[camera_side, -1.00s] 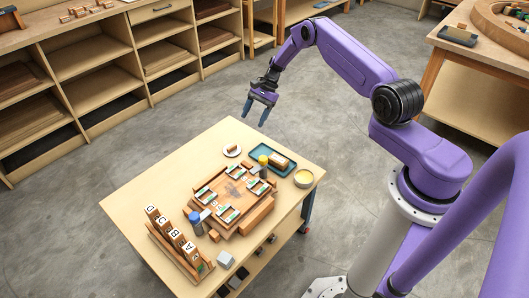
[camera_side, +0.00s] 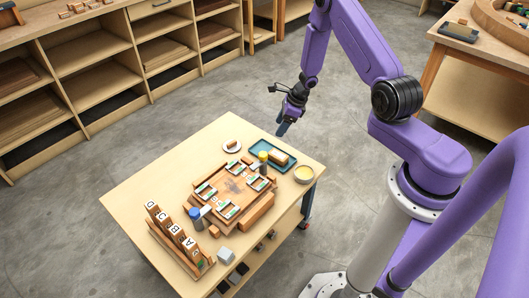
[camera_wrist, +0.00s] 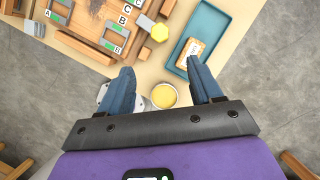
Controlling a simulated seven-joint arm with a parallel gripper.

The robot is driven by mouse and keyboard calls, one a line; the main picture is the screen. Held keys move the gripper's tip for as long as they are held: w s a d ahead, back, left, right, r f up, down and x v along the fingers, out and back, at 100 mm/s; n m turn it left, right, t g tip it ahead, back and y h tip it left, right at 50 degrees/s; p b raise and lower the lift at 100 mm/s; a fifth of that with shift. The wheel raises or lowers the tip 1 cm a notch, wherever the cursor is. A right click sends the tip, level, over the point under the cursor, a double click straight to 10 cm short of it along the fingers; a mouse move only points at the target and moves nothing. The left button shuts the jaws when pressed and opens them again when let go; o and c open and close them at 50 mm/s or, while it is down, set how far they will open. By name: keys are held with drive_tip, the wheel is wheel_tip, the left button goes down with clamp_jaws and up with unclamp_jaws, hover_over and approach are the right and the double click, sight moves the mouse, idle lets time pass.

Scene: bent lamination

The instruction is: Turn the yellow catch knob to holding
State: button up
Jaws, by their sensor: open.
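The yellow catch knob (camera_side: 263,155) stands at the back right corner of the wooden fixture (camera_side: 255,206) on the table; it also shows in the wrist view (camera_wrist: 159,32), where it looks faceted and sits beside a grey block. A blue knob (camera_side: 195,213) stands at the fixture's front left. My gripper (camera_side: 281,130) hangs above the table's far edge, apart from the knob. In the wrist view its two blue fingers (camera_wrist: 163,88) are spread apart with nothing held between them, and the yellow knob lies beyond them, toward the top of the picture.
A teal tray (camera_side: 290,166) holding a labelled block sits behind the knob. A rack of lettered blocks (camera_side: 178,240) lines the table's front left.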

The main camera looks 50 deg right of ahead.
sight(263, 154)
drive_tip(key=x, duration=1.5)
drive_tip(key=shift+w+f, duration=0.2)
drive_tip(key=shift+f, duration=0.15)
drive_tip(key=c, duration=1.1)
